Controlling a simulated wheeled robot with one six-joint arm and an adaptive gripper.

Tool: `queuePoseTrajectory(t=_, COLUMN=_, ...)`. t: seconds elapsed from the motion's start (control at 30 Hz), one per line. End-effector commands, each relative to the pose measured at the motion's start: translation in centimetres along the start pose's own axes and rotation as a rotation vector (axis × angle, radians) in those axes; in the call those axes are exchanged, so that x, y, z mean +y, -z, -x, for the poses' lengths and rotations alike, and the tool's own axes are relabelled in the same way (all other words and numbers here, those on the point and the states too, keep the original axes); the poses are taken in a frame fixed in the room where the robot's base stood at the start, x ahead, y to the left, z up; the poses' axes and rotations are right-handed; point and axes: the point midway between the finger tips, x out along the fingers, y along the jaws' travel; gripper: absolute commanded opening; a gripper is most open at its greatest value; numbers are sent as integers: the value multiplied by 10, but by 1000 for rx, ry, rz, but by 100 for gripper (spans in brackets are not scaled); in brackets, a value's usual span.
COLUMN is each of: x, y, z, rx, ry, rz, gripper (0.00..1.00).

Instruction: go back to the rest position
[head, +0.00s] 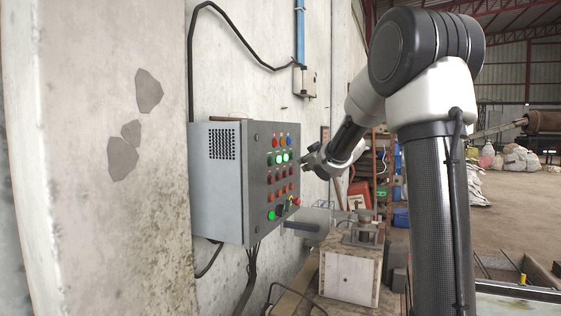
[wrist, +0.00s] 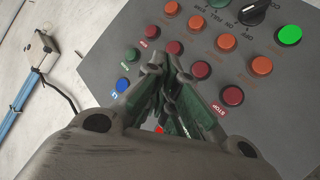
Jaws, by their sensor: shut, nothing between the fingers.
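A grey control box (head: 217,185) is mounted on the concrete wall in the head view, with rows of red, orange and green buttons on its front. Some green buttons are lit. My gripper (head: 304,165) is close to the front of the box, at the height of its upper button rows. In the wrist view my gripper (wrist: 160,72) is shut and holds nothing. Its fingers cover part of the panel (wrist: 285,115), among dark red buttons. A lit green button (wrist: 289,35) and a black rotary knob (wrist: 252,11) show at the upper right. Whether the fingertips touch the panel I cannot tell.
A black cable (head: 235,30) runs along the wall to a small box (head: 305,80) under a blue pipe. Below the control box stands a pale block-like cabinet (head: 349,277) with a metal fixture on top. Open floor (head: 520,215) lies to the right.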

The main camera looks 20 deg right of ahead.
Motion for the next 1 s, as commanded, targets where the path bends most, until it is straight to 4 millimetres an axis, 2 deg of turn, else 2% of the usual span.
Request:
queuePoseTrajectory(t=0.4, x=0, y=0, z=0, rx=-1, ry=0, rz=2, gripper=0)
queuePoseTrajectory(t=0.47, x=1, y=-5, z=0, rx=-22, ry=-3, rz=7, gripper=0)
queuePoseTrajectory(t=0.57, x=4, y=-35, z=3, rx=-132, ry=-22, rz=-9, gripper=0)
queuePoseTrajectory(t=0.67, x=-2, y=-96, z=18, rx=-330, ry=-37, rz=-68, gripper=0)
queuePoseTrajectory(t=0.7, x=-6, y=-121, z=36, rx=-425, ry=-46, rz=-102, gripper=0)
queuePoseTrajectory(t=0.77, x=-18, y=-152, z=73, rx=-567, ry=-53, rz=-163, gripper=0)
queuePoseTrajectory(t=0.8, x=-29, y=-168, z=101, rx=-653, ry=-50, rz=-201, gripper=0)
queuePoseTrajectory(t=0.87, x=-50, y=-185, z=144, rx=-766, ry=-36, rz=-259, gripper=0)
queuePoseTrajectory(t=0.9, x=-65, y=-194, z=174, rx=-833, ry=-22, rz=-296, gripper=0)
queuePoseTrajectory(t=0.97, x=-91, y=-203, z=217, rx=-917, ry=9, rz=-348, gripper=0)
queuePoseTrajectory(t=1.0, x=-108, y=-207, z=246, rx=-964, ry=34, rz=-381, gripper=0)
